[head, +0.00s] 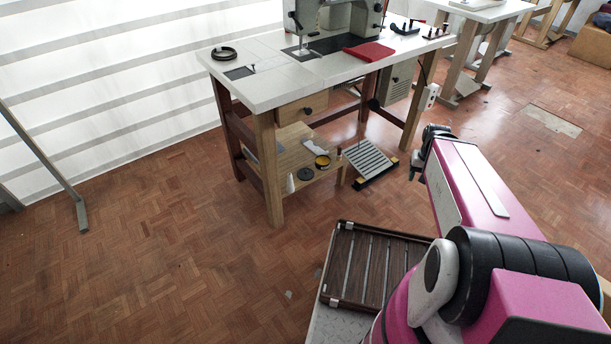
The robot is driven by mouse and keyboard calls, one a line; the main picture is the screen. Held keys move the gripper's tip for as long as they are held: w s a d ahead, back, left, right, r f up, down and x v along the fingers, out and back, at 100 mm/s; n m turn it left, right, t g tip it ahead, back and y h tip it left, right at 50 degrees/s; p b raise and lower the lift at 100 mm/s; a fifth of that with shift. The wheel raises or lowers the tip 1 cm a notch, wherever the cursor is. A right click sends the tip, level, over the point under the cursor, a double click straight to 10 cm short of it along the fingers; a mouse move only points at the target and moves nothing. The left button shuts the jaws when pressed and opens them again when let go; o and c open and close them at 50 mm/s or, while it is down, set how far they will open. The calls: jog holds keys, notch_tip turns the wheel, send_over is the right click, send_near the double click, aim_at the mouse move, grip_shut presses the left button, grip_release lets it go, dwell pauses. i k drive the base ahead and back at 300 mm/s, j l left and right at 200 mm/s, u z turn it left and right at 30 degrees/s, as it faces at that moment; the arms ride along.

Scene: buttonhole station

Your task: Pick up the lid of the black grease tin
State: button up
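A round black disc (305,174), which looks like the grease tin's lid, lies flat on the low wooden shelf under the sewing table. Just behind and to the right of it stands a small open black tin (322,161) with yellow inside. The disc and tin look close but apart. My arm reaches in from the lower right, and its dark far end, which seems to carry my gripper (417,168), is to the right of the shelf, well away from the disc. The fingers are too small and dark to tell whether they are open or shut.
A white cone-shaped bottle (290,183) stands left of the disc. The table's front leg (268,170) and drawer (301,109) border the shelf. A slatted treadle (369,161) lies to its right. A slatted wooden tray (341,262) is nearer me.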

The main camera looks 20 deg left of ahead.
aim_at(306, 174)
jog(key=i+j+u, duration=0.15)
jog(key=u, duration=0.2)
jog(key=i+j+u, duration=0.1)
jog(key=u, duration=0.3)
jog(key=i+u, duration=0.35)
jog(key=k, duration=0.1)
